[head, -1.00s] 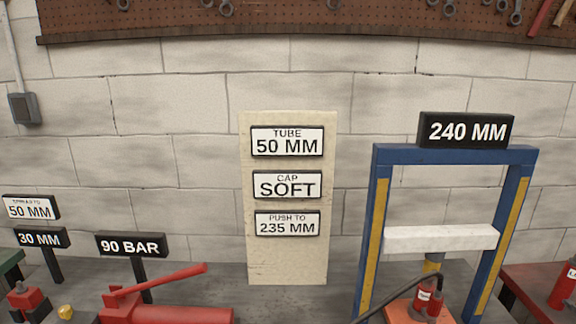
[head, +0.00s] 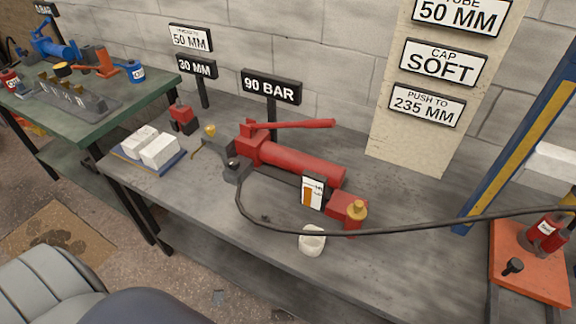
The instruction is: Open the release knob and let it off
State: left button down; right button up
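A red hand pump (head: 300,165) lies on the grey bench (head: 240,210), its red lever (head: 290,125) along its top. A brass knob (head: 357,210) sits on the red block at the pump's right end; it looks like the release knob, but whether it is open or shut I cannot tell. Another small brass piece (head: 210,130) is at the left end. A small white gauge with an orange bar (head: 313,192) stands in front of the pump. A black hose (head: 420,228) runs from the pump's left end to a red cylinder (head: 545,233) at the right. Neither gripper is in view.
A sign reading 90 BAR (head: 271,87) stands behind the pump. A white cup-like piece (head: 312,240) is near the bench's front. White blocks (head: 158,150) lie on a blue tray at left. A blue frame (head: 520,140) stands at right. A green table (head: 120,110) adjoins at left.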

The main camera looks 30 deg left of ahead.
aim_at(233, 163)
jog(key=u, duration=1.3)
